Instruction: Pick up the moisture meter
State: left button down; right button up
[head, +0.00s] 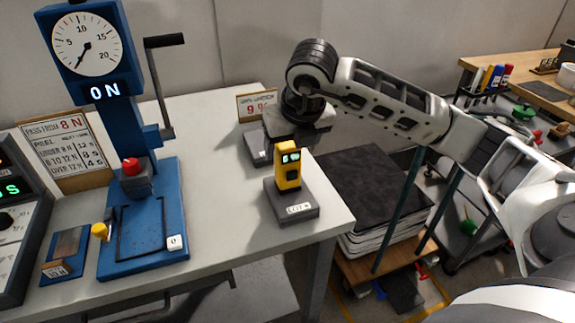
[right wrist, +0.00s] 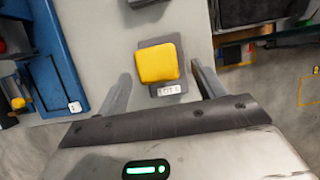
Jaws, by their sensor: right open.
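The moisture meter (head: 288,168) is a yellow upright device with a small lit display. It stands on a dark grey base (head: 306,208) with a white label, near the table's front right corner. My right gripper (head: 298,128) hangs just behind and above it in the head view; its fingers are hard to make out there. In the right wrist view the open fingers (right wrist: 164,88) lie to either side of the yellow top of the meter (right wrist: 158,63), with gaps on both sides. The gripper holds nothing. My left gripper is not in view.
A blue tester with a dial (head: 86,43) stands at the left on the grey table (head: 220,200). A small sign (head: 257,105) and another grey base (head: 256,146) are behind the meter. Right of the table is a stack of dark sheets (head: 370,185). The table left of the meter is clear.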

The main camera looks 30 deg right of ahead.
aim_at(288, 161)
jog(key=shift+p+x, duration=0.45)
jog(key=shift+x, duration=2.6)
jog(key=shift+s+a, duration=0.1)
jog(key=shift+s, duration=0.05)
jog(key=c, duration=1.2)
jog(key=shift+c, duration=0.5)
jog(key=shift+r, duration=0.15)
